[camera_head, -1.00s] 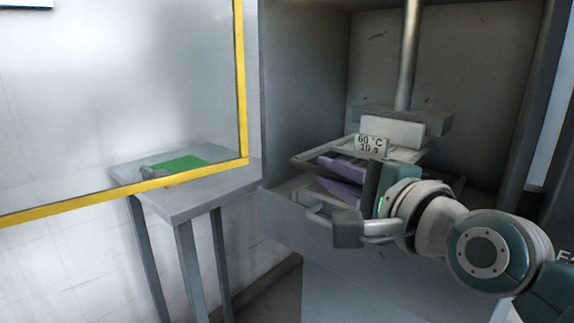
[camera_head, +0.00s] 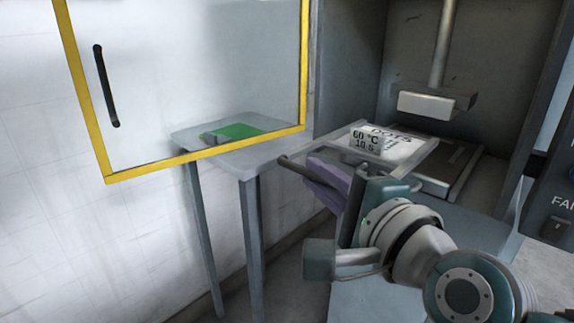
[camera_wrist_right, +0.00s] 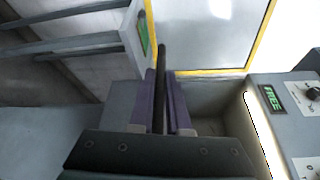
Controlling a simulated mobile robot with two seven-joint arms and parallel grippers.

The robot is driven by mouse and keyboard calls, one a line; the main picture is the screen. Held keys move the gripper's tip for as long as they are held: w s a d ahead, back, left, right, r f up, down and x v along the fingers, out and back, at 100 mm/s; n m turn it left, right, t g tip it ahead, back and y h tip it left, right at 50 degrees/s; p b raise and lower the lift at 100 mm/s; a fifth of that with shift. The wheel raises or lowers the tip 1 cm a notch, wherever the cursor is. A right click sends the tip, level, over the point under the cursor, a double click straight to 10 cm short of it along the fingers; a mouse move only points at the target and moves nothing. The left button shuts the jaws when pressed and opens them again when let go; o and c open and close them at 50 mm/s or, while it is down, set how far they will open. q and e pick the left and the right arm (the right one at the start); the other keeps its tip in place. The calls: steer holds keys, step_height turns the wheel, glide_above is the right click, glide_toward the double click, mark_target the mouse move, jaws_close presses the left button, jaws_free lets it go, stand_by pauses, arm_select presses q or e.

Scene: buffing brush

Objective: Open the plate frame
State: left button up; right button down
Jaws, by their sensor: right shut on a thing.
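The plate frame (camera_head: 428,156) is a light flat frame on the press bed, with a sign (camera_head: 366,141) reading 60 °C and a plate printed with "DOTS". It sticks out toward me from under the press head (camera_head: 432,102). A dark handle bar (camera_head: 294,167) is at its left front, and it also shows in the right wrist view (camera_wrist_right: 162,62). My right gripper (camera_head: 318,170) is shut on this bar, with its purple fingers (camera_wrist_right: 163,82) on either side. My forearm and hand hide part of the frame's front. My left gripper is not in view.
A clear door with a yellow edge (camera_head: 304,70) and black handle (camera_head: 106,86) stands open at the left. Behind it a grey table (camera_head: 257,160) holds a green sheet (camera_head: 238,131). A control panel (camera_head: 560,205) is at the right.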

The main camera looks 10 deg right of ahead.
steer(key=c, duration=0.9)
jaws_free()
steer(key=shift+s+d, duration=0.1)
steer(key=shift+s, duration=0.2)
steer(key=p+v, duration=0.1)
steer(key=v, duration=0.8)
steer(key=shift+s+r, duration=0.1)
steer(key=shift+s, duration=0.05)
